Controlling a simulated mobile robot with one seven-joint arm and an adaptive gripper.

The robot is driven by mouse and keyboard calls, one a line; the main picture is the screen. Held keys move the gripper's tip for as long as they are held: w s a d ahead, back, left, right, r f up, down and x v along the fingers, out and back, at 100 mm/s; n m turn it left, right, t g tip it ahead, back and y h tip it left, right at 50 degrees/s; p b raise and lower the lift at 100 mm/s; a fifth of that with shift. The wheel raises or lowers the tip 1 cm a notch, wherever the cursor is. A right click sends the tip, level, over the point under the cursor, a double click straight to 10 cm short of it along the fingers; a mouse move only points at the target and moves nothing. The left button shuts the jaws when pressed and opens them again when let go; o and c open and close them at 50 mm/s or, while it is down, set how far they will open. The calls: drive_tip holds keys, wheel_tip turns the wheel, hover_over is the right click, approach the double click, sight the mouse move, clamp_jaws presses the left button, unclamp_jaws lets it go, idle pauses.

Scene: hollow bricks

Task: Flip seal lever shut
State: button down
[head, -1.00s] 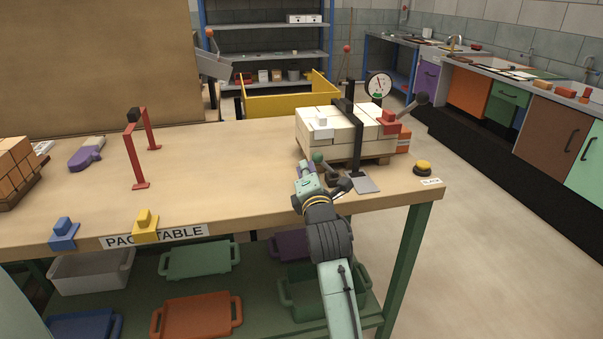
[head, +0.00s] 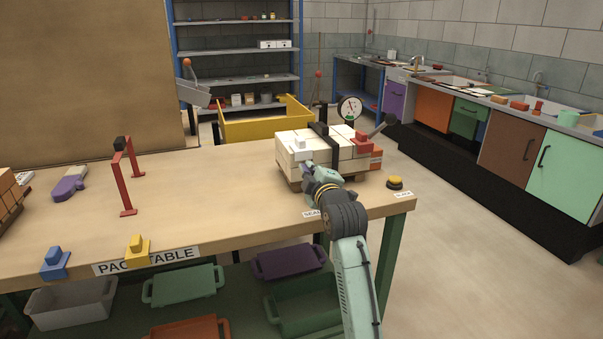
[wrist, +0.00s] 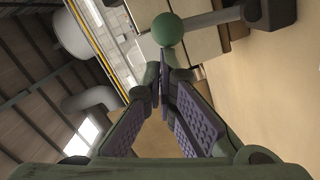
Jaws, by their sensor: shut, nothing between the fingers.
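The seal lever shows in the wrist view as a green ball knob (wrist: 168,30) on a grey rod, which runs right to a dark pivot (wrist: 272,14). My gripper (wrist: 164,78) is shut and empty, its fingertips just below the knob in that picture; I cannot tell whether they touch it. In the head view my gripper (head: 308,167) is at the front face of the strapped brick stack (head: 342,151), above the table's front right part. The lever is hidden there behind my gripper and wrist.
A black strap post (head: 321,130) stands by the stack, with a dial gauge (head: 349,108) and a black-knobbed lever (head: 390,119) beyond. A yellow button (head: 395,182) sits at the table's right corner. A red arch (head: 125,176) stands left; the middle tabletop is clear.

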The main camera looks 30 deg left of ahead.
drive_tip(key=shift+w+d+r+m+b, duration=0.15)
drive_tip(key=shift+w+d+m+b, duration=0.15)
drive_tip(key=shift+w+d+m, duration=0.6)
drive_tip(key=shift+w, duration=0.1)
